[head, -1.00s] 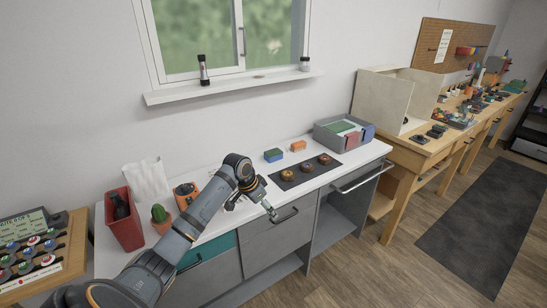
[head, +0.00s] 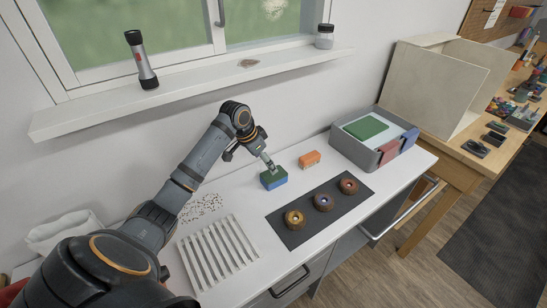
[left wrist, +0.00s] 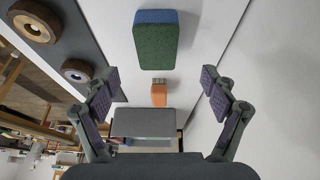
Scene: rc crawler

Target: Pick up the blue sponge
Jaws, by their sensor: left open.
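The blue sponge (head: 274,179) lies on the white counter and has a green top layer. In the left wrist view the sponge (left wrist: 156,42) sits ahead of the fingers, between their lines and apart from them. My left gripper (head: 268,163) is just above and behind the sponge in the head view, its fingertips close to the green top. In the left wrist view my left gripper (left wrist: 158,82) has its two fingers spread wide with nothing between them. My right gripper is in neither view.
An orange block (head: 310,159) lies right of the sponge. A dark mat (head: 330,212) holds three ring-shaped pieces in front. A grey bin (head: 351,152) stands at the right, a white slatted rack (head: 215,252) at the left. A windowsill (head: 200,86) juts out behind.

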